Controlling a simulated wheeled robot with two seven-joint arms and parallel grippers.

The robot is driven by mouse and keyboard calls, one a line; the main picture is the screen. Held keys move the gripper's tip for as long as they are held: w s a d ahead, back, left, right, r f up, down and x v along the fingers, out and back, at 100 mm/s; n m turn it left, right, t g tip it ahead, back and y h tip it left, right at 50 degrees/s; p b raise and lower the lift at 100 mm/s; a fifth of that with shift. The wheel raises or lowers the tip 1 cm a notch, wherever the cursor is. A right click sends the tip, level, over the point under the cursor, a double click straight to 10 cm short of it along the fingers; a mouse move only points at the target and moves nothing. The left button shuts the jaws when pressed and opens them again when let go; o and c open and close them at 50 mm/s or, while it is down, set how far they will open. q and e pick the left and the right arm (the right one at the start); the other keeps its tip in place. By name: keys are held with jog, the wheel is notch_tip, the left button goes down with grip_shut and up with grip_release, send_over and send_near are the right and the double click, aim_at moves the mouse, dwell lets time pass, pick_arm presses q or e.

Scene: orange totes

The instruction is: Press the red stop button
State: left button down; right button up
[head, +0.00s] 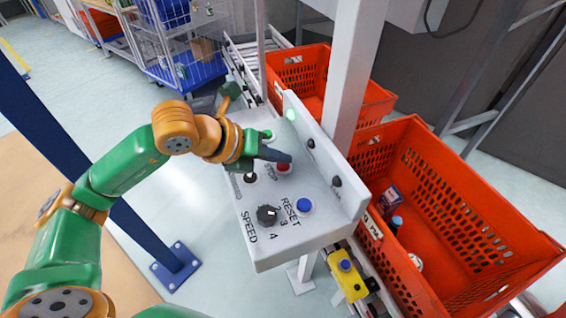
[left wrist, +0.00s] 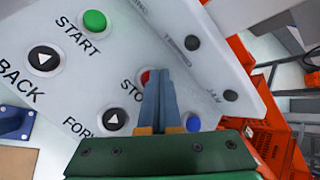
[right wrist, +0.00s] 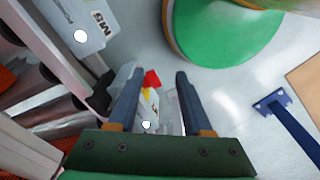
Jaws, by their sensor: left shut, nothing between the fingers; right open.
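The red stop button (head: 283,168) sits on the white control panel (head: 290,243), between the green start button (head: 267,134) and the blue reset button (head: 304,205). My left gripper (head: 289,158) is shut and empty, its fingertips over or at the stop button. In the left wrist view the red button (left wrist: 147,76) is partly hidden behind the shut fingertips (left wrist: 160,72). I cannot tell whether they touch it. My right gripper (right wrist: 154,75) is open, with nothing held between its fingers; it does not show in the head view.
A black speed knob (head: 267,214) and black buttons share the panel. Orange totes (head: 440,210) stand on the right, beside a pale post (head: 350,70). A yellow box with a blue button (head: 346,270) is below the panel. A blue post foot (head: 177,266) stands on the floor.

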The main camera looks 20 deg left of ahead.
aim_at(278, 168)
pick_arm(q)
jog(key=shift+f, duration=0.25)
jog(key=shift+r, duration=0.1)
dwell(0.3)
jog(key=shift+r+p, duration=0.45)
jog(key=shift+r, duration=0.35)
notch_tip(278, 168, up, 5)
jog(key=p, duration=0.4)
jog(key=shift+r, duration=0.1)
dwell(0.5)
